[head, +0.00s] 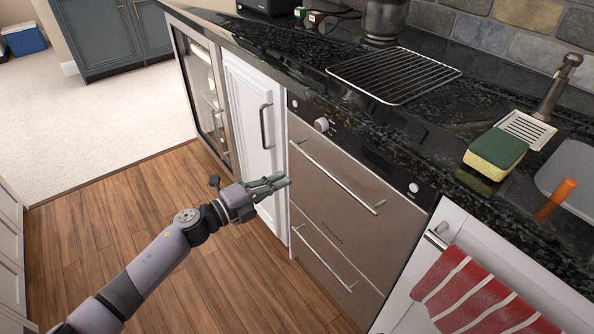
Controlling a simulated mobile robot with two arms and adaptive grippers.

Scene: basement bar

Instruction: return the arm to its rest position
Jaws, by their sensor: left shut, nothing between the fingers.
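My left arm reaches in from the lower left of the head view. Its gripper (277,184) is shut and empty. It appears in front of the white cabinet door (246,125) and the left edge of the steel drawer oven (345,190), below the counter edge. I cannot tell whether the fingertips touch the front. My right gripper is not in view.
A striped red towel (475,296) hangs from a handle at lower right. Wooden floor (120,255) is clear at left.

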